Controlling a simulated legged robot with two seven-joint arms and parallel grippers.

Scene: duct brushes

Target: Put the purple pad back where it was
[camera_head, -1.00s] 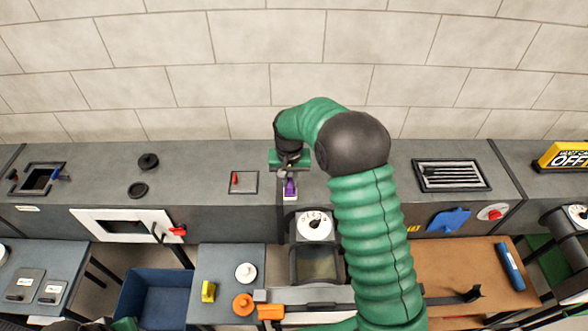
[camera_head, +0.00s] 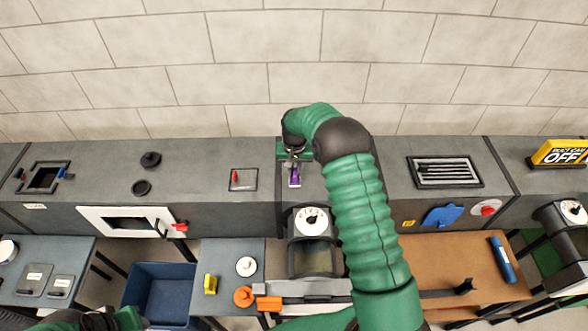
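The small purple pad (camera_head: 295,179) is at the tip of my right gripper (camera_head: 295,168), over the grey duct top behind the white dial. The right gripper points down and appears shut on the pad; its fingers are small and partly hidden by the wrist. I cannot tell whether the pad touches the duct. My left gripper (camera_head: 98,321) shows only in part at the bottom left edge, and its fingers are not clear.
The duct top holds a square hatch with a red handle (camera_head: 243,179), a black knob (camera_head: 151,159) and a slatted vent (camera_head: 445,171). In front are a white dial (camera_head: 311,221), a blue bin (camera_head: 160,291), a yellow block (camera_head: 210,284) and a brown table (camera_head: 455,260).

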